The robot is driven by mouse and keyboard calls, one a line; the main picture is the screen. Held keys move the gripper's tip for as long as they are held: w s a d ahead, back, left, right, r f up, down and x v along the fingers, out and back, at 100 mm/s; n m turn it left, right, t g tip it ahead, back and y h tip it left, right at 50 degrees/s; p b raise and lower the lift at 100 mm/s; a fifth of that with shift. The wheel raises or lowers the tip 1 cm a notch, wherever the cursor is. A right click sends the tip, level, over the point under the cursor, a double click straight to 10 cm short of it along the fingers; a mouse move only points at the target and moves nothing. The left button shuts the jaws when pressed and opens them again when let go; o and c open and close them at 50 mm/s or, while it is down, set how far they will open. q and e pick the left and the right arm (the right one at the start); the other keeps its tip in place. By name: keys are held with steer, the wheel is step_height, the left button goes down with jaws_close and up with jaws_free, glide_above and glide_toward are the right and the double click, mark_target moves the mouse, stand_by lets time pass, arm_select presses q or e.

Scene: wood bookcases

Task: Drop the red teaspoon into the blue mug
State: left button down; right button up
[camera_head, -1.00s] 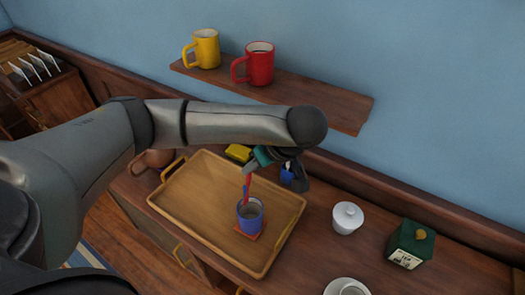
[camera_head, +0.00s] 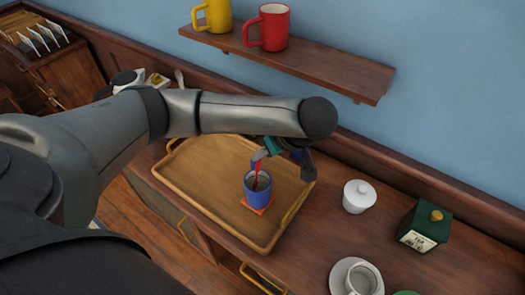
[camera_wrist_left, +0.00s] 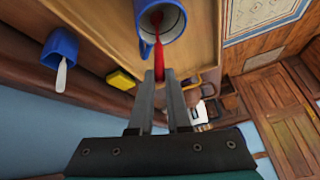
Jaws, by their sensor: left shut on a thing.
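The blue mug (camera_head: 257,190) stands upright on a small orange-red coaster (camera_head: 256,209) in the wooden tray, and it shows at the top of the left wrist view (camera_wrist_left: 143,38). My left gripper (camera_wrist_left: 160,76) is shut on the red teaspoon (camera_wrist_left: 158,56), just above the mug. The spoon (camera_head: 257,171) hangs down steeply, its lower end within the mug's mouth. I cannot tell whether it touches the mug's inside. In the head view my left gripper (camera_head: 264,155) is partly hidden by its own wrist. My right gripper is not in view.
The wooden tray (camera_head: 190,198) has raised rims and handles. A shelf (camera_head: 330,72) bears yellow (camera_head: 218,14) and red (camera_head: 274,28) mugs.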

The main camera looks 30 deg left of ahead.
arm_select(q)
steer(key=c, duration=0.8)
jaws_free()
steer(key=p+v, duration=0.3)
steer(key=v, duration=1.2)
steer(key=shift+p, duration=0.35)
steer(key=shift+r, duration=0.15)
